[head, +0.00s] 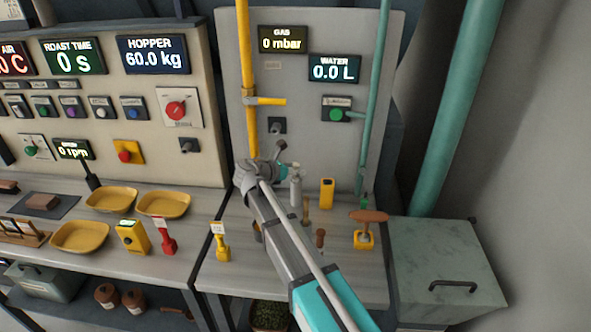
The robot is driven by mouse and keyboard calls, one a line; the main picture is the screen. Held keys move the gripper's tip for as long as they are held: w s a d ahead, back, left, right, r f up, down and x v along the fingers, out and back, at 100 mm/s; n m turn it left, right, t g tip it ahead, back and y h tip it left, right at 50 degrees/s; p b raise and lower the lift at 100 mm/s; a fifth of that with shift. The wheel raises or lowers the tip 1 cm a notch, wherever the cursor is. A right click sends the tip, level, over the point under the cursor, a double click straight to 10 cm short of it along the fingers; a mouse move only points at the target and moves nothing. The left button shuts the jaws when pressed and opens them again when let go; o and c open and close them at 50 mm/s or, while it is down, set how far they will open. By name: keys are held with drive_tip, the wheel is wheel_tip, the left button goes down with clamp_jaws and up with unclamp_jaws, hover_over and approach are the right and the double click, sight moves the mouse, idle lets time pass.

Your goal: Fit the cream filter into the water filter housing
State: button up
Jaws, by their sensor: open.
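My arm reaches up from the bottom right, and my gripper (264,172) is at its far end, in front of the grey panel and above the back of the right worktop. The gripper is open; its fingertips are small and partly hidden by the wrist, and I see nothing held. A pale upright cylinder (296,188) stands just right of the gripper, apart from it; I cannot tell whether it is the filter or its housing. No clearly cream filter shows. The green fitting (364,201) under the teal pipe is too small to identify as the housing.
A yellow gas pipe (246,80) runs down behind my gripper. On the right worktop stand a yellow device (327,192), a brown-handled tool (367,218) and a yellow tagged item (219,242). Yellow trays (80,237) lie left. A grey lidded box (445,260) is right.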

drive_tip(key=shift+r, duration=0.1)
wheel_tip(320, 180, up, 14)
drive_tip(key=p, duration=1.4)
idle(0.3)
drive_tip(key=shift+d+f, duration=0.1)
drive_tip(key=shift+f, duration=0.1)
idle(0.6)
drive_tip(key=s+d+f+m+g+y, duration=0.1)
drive_tip(key=s+d+f+m+g, duration=0.15)
drive_tip(key=d+m, duration=0.2)
drive_tip(key=s+d+f+m+g+y+b, duration=0.1)
drive_tip(key=s+d+f+m, duration=0.25)
drive_tip(key=d, duration=0.25)
drive_tip(key=s+d+f+m+g+y, duration=0.1)
drive_tip(key=s+d+f+m+g, duration=0.1)
drive_tip(key=s+d+f+m, duration=0.3)
drive_tip(key=s+d+f+m+g+y, duration=0.1)
drive_tip(key=s+d+m+g+y, duration=0.1)
drive_tip(key=s+m, duration=0.5)
drive_tip(key=s+d+f+m+g+y+b, duration=0.1)
drive_tip(key=s+d+f+m+g+y, duration=0.1)
drive_tip(key=s+d+m+y, duration=0.3)
drive_tip(key=s+d+m, duration=0.1)
drive_tip(key=s, duration=0.1)
drive_tip(key=shift+s+d+f+m, duration=0.2)
drive_tip(key=shift+s+m, duration=0.1)
drive_tip(key=shift+m, duration=0.1)
